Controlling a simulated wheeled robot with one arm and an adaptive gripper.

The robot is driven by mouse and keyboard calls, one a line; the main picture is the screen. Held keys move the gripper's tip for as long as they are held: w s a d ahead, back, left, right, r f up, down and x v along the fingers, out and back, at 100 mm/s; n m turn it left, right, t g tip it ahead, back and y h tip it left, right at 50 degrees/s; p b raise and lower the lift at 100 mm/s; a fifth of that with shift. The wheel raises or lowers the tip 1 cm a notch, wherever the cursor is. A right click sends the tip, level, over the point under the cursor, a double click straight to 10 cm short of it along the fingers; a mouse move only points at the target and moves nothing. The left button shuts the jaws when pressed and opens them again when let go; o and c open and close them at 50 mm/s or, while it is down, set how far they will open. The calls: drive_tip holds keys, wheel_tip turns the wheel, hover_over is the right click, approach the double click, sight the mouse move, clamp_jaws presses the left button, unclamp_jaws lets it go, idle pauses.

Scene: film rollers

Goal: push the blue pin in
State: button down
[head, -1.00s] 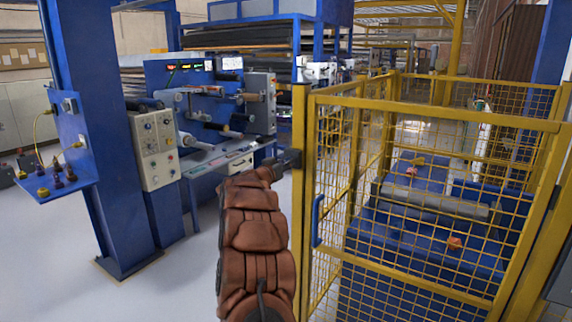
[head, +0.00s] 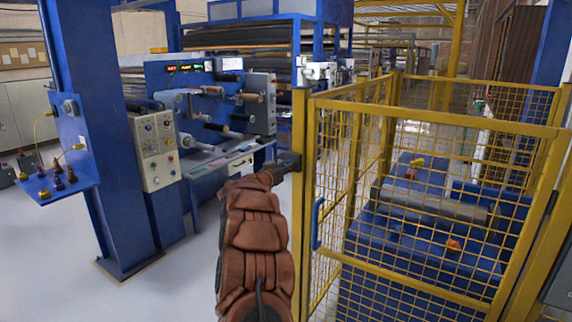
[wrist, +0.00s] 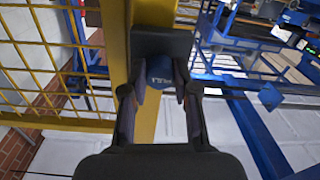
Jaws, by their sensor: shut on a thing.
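The blue pin (wrist: 160,68) shows in the wrist view as a short blue knob with pale lettering. It sits at a dark latch block (wrist: 162,43) on a yellow post (wrist: 146,120). My gripper (wrist: 160,90) has a finger on each side of the knob and is shut on it. In the head view my gripper (head: 272,173) is at the dark latch (head: 289,161) by the yellow post, at the left edge of the mesh gate (head: 430,200). The pin is hidden there, and how deep it sits cannot be told.
A blue handle (head: 318,223) is on the gate's left side. Behind the mesh is blue machinery with a grey roller (head: 435,203). A blue column (head: 95,130) with a control box (head: 158,150) stands at left. Floor between column and my arm is clear.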

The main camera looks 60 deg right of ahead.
drive_tip(key=c, duration=0.9)
unclamp_jaws()
drive_tip(key=shift+o, duration=0.2)
drive_tip(key=shift+a, duration=0.1)
drive_tip(key=a, duration=1.1)
drive_tip(key=shift+s+a, duration=0.35)
drive_tip(key=shift+a, duration=0.05)
